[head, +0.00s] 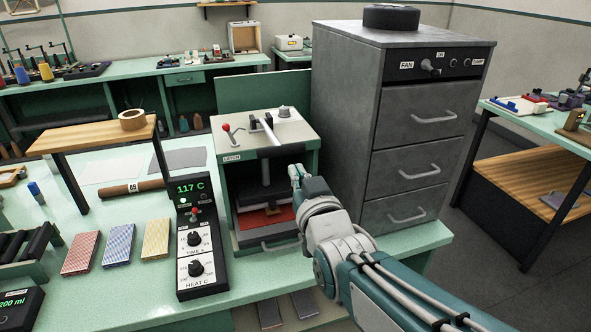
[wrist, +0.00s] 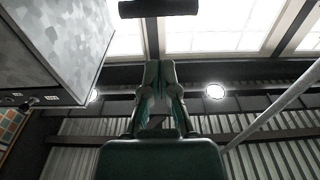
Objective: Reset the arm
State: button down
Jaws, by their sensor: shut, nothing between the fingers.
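My gripper (head: 296,176) is in the head view, raised in front of the small press labelled LATCH (head: 262,150). In the wrist view my gripper (wrist: 160,68) points up toward the ceiling, its two fingers together with nothing between them. My arm reaches in from the lower right. The press has a red-knobbed lever on top and a red pad (head: 266,217) inside its open front. The gripper appears in front of the press's right side; I cannot tell whether it touches it.
A grey drawer cabinet (head: 410,130) stands close at the right. A control box reading 117 C (head: 193,240) stands left of the press. Red, blue and yellow blocks (head: 118,245) lie further left. A wooden shelf (head: 95,135) holds a tape roll (head: 132,120). Floor is clear at right.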

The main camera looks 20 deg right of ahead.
jog(key=s+f+g, duration=1.1)
jog(key=s+g, duration=0.2)
jog(key=s, duration=0.3)
jog(key=shift+s+f, duration=0.15)
jog(key=shift+f, duration=0.15)
jog(key=shift+a, duration=0.1)
